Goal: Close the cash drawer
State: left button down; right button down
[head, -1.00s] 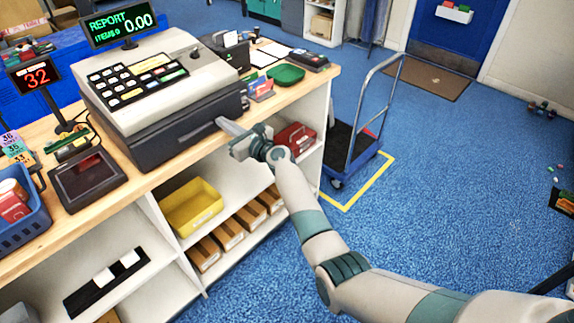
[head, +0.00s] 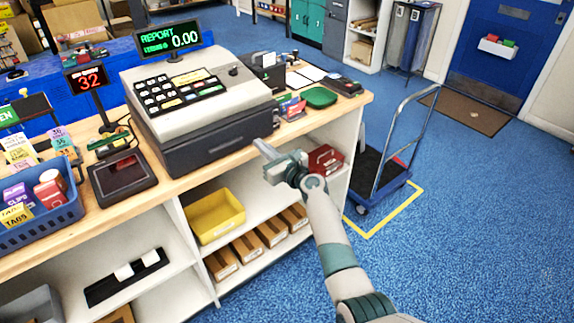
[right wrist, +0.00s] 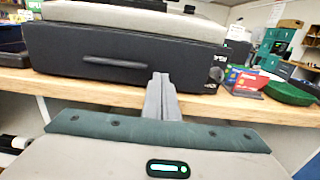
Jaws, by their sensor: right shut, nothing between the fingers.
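The cash drawer (head: 215,148) is the dark unit under the beige cash register (head: 190,95) on the wooden counter. Its front with a long recessed handle faces me. The front looks flush with its dark housing, with no open tray visible. The drawer front also shows in the right wrist view (right wrist: 105,55). My right gripper (head: 262,147) is shut and empty, in front of the drawer's right part. In the right wrist view its fingertips (right wrist: 160,80) point at the drawer's lower right front. Whether they touch it I cannot tell. My left gripper is not in view.
A green tray (head: 320,97) lies to the right. Shelves below hold a yellow bin (head: 213,215). A blue cart (head: 378,185) stands right; the blue floor in front is open.

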jog(key=v, duration=0.9)
jog(key=shift+s+d, duration=0.3)
jog(key=shift+f, duration=0.1)
jog(key=s+d+f+n+g+h, duration=0.2)
jog(key=s+f+n, duration=0.15)
jog(key=f, duration=0.85)
jog(key=s+d+f+n+g+h, duration=0.1)
jog(key=s+f+n+g+h, duration=0.2)
jog(key=f, duration=1)
jog(key=s+d+f+n+g+h, duration=0.1)
jog(key=s+d+f+n, duration=0.25)
jog(key=s+f, duration=0.6)
jog(key=s+d+f+n+g, duration=0.15)
jog(key=s+f+n, duration=0.25)
jog(key=s+f, duration=0.55)
jog(key=s+d+f+n+g+h, duration=0.1)
jog(key=s+d+f+n, duration=0.3)
jog(key=s, duration=1)
jog(key=s+d+f+n+g+h, duration=0.1)
jog(key=s+d+f+n+g, duration=0.2)
jog(key=s, duration=1.2)
jog(key=s+d+f+n+g+h, duration=0.2)
jog(key=s+d+f+n, duration=0.4)
jog(key=s+f+n, duration=0.4)
jog(key=s+f, duration=0.3)
jog(key=s, duration=0.2)
jog(key=shift+d+n, duration=0.3)
jog(key=shift+n, duration=0.1)
